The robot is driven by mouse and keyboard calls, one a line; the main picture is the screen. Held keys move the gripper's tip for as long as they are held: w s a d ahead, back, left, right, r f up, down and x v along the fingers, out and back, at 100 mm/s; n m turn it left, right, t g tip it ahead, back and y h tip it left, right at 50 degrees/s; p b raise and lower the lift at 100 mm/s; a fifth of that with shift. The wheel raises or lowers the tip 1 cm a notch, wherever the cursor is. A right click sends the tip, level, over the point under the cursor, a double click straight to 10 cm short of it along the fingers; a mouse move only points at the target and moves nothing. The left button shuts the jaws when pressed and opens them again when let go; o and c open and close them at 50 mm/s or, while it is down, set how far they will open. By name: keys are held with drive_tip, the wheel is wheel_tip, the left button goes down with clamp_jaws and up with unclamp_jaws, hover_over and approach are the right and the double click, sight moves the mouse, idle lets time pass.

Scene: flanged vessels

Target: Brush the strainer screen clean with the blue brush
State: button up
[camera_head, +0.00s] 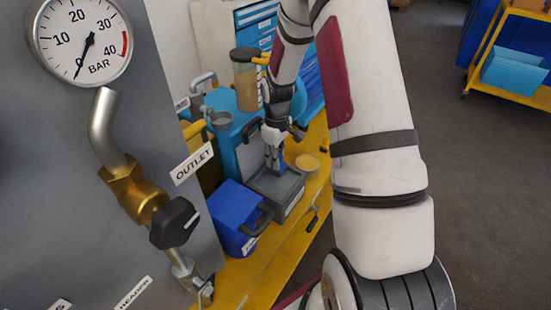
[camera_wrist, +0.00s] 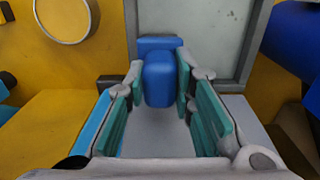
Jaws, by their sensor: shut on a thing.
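My gripper (camera_head: 273,162) is shut on the blue brush (camera_wrist: 160,80), with the teal finger pads on both sides of its blue handle in the wrist view. The bristles cannot be made out. The gripper points down over a grey open box (camera_head: 290,196) on the yellow bench. A round, pale-rimmed yellow disc (camera_head: 307,163) lies beside the box and shows at top left in the wrist view (camera_wrist: 64,18). I cannot clearly identify the strainer screen.
A blue box with a dark handle (camera_head: 237,218) stands left of the grey box. A yellowish cylinder (camera_head: 246,85) stands behind. A grey panel with a pressure gauge (camera_head: 80,40) and brass valve (camera_head: 140,190) fills the left. The grey floor (camera_head: 470,170) at right is open.

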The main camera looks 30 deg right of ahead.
drive_tip(key=shift+s+a+p, duration=0.35)
drive_tip(key=shift+s+a, duration=0.05)
drive_tip(key=shift+s, duration=0.3)
drive_tip(key=shift+s+a+p, duration=0.4)
drive_tip(key=shift+s+a, duration=0.05)
drive_tip(key=shift+s, duration=0.25)
drive_tip(key=shift+s+a+p, duration=0.35)
drive_tip(key=shift+s+a, duration=0.05)
drive_tip(key=shift+s, duration=0.3)
drive_tip(key=shift+w+d, duration=0.1)
drive_tip(key=shift+w+d+r, duration=0.1)
drive_tip(key=shift+w+d, duration=0.35)
drive_tip(key=shift+d, duration=0.4)
drive_tip(key=shift+w+d, duration=0.4)
drive_tip(key=shift+d, duration=0.45)
wheel_tip(320, 180, up, 9)
drive_tip(key=p, duration=0.3)
drive_tip(key=shift+p, duration=0.4)
